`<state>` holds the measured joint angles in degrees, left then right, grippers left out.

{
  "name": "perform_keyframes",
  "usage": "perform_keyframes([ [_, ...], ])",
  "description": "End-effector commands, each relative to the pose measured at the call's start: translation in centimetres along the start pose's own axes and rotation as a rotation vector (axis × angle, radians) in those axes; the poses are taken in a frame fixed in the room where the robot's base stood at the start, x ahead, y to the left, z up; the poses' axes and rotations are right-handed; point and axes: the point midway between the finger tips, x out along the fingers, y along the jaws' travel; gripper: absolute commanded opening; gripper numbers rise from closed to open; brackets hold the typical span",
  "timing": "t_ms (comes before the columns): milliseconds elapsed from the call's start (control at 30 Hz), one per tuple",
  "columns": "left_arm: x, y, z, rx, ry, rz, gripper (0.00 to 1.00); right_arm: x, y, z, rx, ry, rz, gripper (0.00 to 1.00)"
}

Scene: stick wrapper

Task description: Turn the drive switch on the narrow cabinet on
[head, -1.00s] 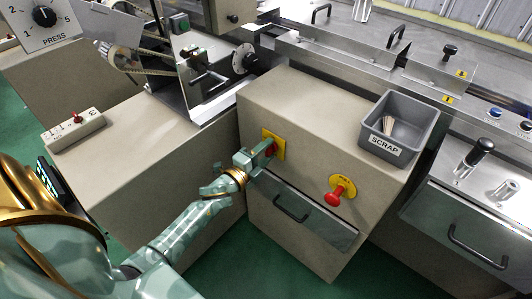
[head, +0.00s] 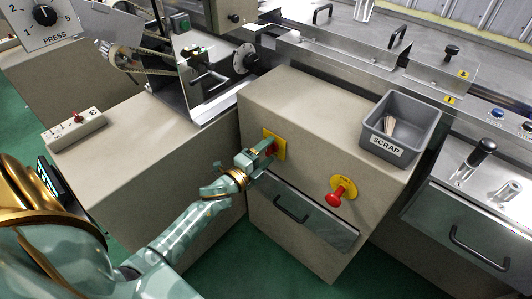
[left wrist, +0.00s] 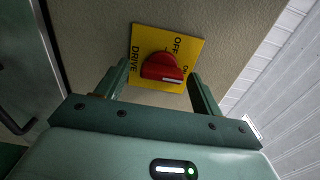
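The drive switch is a red knob (left wrist: 160,68) on a yellow plate (left wrist: 140,38) marked DRIVE, OFF and ON in the left wrist view. A white mark lies at the knob's right end, close to the ON lettering. In the head view the yellow plate (head: 279,146) is on the front of the narrow cabinet (head: 300,112), with the knob mostly hidden by my gripper. My left gripper (head: 265,155) is at the switch, its fingers apart on either side of the knob. I cannot tell whether they touch it. My right gripper is not in view.
A red button on a yellow plate (head: 346,184) is right of the switch. A drawer handle (head: 291,208) is below. A grey SCRAP bin (head: 425,118) stands on the cabinet. A box with a small red pointer (head: 75,130) sits on the lower unit at left.

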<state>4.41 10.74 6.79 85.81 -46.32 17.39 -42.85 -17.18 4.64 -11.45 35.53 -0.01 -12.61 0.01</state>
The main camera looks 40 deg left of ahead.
Motion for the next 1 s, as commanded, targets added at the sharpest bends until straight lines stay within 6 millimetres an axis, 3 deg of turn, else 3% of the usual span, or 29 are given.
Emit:
perform_keyframes([
  [167,-0.5,-0.1,0.0,-0.001,-0.001,-0.001,0.67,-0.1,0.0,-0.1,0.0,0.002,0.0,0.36],
  [267,-1.8,-0.1,0.0,-0.002,0.0,0.0,0.67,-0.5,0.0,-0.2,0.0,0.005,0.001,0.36],
  [700,-13.1,-0.1,0.0,-0.002,-0.002,0.002,0.67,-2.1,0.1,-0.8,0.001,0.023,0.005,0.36],
  [833,-15.2,0.0,0.0,-0.001,-0.001,0.001,0.67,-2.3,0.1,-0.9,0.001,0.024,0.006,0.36],
  [1000,-16.3,0.0,0.0,0.0,0.0,0.0,0.67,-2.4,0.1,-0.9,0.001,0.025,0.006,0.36],
])
